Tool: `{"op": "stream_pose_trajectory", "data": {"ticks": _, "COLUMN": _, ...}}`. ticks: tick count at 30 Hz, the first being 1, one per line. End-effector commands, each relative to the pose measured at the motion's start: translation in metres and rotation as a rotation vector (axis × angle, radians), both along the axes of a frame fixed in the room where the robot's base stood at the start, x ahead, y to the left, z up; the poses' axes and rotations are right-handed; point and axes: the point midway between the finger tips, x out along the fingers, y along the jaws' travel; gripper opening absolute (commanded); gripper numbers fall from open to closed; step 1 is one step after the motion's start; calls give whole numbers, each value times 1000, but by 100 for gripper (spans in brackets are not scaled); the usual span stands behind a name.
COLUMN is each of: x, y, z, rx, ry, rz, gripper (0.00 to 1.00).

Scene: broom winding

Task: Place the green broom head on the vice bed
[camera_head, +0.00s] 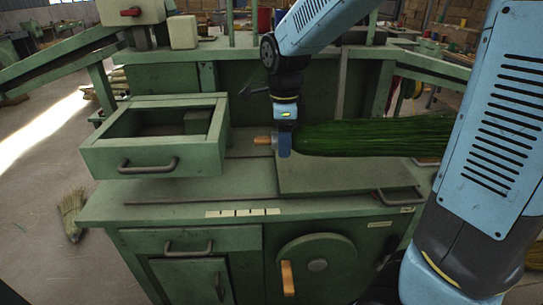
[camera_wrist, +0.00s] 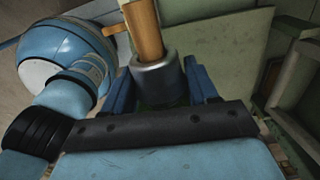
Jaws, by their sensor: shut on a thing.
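The green broom head (camera_head: 375,137) lies level above the workbench in the head view, bristles to the right and a short wooden stub to the left. My gripper (camera_head: 284,140) is shut on it near its collar, between the stub and the bristles. The wrist view shows the metal collar (camera_wrist: 158,78) and wooden stub (camera_wrist: 145,30) between the blue fingers. A flat raised green plate (camera_head: 325,178), which looks like the vice bed, lies below the broom head. The head appears just above the plate; I cannot tell whether they touch. My arm hides the far bristle end.
An open-topped green drawer box (camera_head: 160,140) stands left on the bench, close to my gripper. A wheel with a wooden handle (camera_head: 287,278) is on the bench front. A straw broom head (camera_head: 72,213) is by the bench's left side. The bench's front strip is mostly clear.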

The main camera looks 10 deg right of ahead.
Motion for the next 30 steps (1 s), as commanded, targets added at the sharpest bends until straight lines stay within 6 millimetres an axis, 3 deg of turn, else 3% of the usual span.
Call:
{"op": "stream_pose_trajectory", "data": {"ticks": 11, "x": 58, "y": 17, "z": -28, "rx": -3, "ry": 1, "rz": 0, "gripper": 16}}
{"op": "stream_pose_trajectory", "data": {"ticks": 16, "x": 77, "y": 22, "z": -52, "rx": -3, "ry": 1, "rz": -1, "gripper": 16}}
{"op": "stream_pose_trajectory", "data": {"ticks": 21, "x": 91, "y": 26, "z": -71, "rx": -2, "ry": 0, "rz": 0, "gripper": 16}}
{"op": "stream_pose_trajectory", "data": {"ticks": 30, "x": 102, "y": 29, "z": -83, "rx": -1, "ry": 0, "rz": 0, "gripper": 16}}
